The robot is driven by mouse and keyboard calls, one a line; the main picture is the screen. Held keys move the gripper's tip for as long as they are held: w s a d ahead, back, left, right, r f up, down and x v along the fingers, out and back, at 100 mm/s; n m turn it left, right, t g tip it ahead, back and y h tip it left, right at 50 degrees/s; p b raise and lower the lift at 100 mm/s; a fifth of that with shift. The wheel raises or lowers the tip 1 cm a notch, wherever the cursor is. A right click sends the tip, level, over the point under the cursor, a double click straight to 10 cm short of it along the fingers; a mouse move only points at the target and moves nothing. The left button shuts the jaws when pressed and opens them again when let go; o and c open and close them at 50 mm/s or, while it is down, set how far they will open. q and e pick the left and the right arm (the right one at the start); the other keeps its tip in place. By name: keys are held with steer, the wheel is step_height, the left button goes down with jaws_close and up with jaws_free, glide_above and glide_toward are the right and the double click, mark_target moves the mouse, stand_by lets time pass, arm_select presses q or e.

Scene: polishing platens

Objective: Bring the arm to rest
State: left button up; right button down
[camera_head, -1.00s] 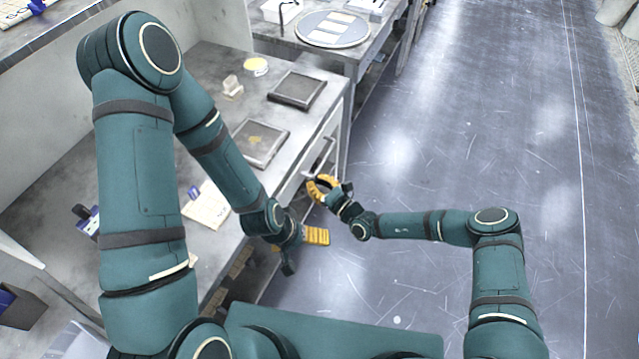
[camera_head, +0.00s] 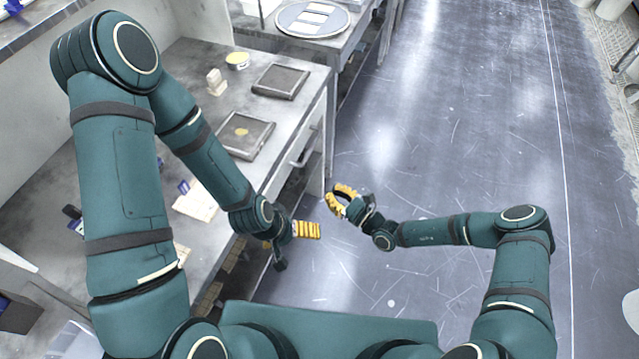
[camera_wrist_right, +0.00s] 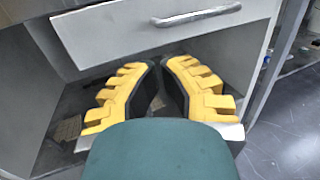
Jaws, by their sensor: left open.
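My left gripper (camera_head: 294,246) is open and hangs in front of the workbench, with one yellow-padded finger facing the camera. Nothing shows between its fingers. My right gripper (camera_head: 340,198) is over the floor, just right of the bench front. In the right wrist view its two yellow ribbed fingers (camera_wrist_right: 160,85) curve toward each other with an empty gap between them. The drawer (camera_wrist_right: 165,35) with its metal handle (camera_wrist_right: 200,14) is ahead of it in that view, and the fingers are apart from the handle. The drawer looks shut.
The bench (camera_head: 290,115) holds two dark square trays (camera_head: 281,82) (camera_head: 247,137), a yellow-topped tin (camera_head: 237,61) and small pale blocks (camera_head: 215,83). A round platen (camera_head: 312,19) with pale plates lies on the farther table.

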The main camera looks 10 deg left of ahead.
steer(key=v, duration=0.2)
steer(key=shift+s+d, duration=0.2)
steer(key=shift+s, duration=0.05)
steer(key=s+f+n+g+h+b, duration=0.2)
steer(key=s+n+g+h, duration=0.3)
steer(key=s+n+g, duration=1.05)
steer(key=d+r+n+t+h+b, duration=0.1)
steer(key=d+r+n+t+h, duration=0.4)
steer(key=d, duration=0.4)
steer(key=s+n+t+h, duration=0.1)
steer(key=n+t, duration=0.1)
steer(key=shift+d+n, duration=0.3)
steer(key=shift+n, duration=0.05)
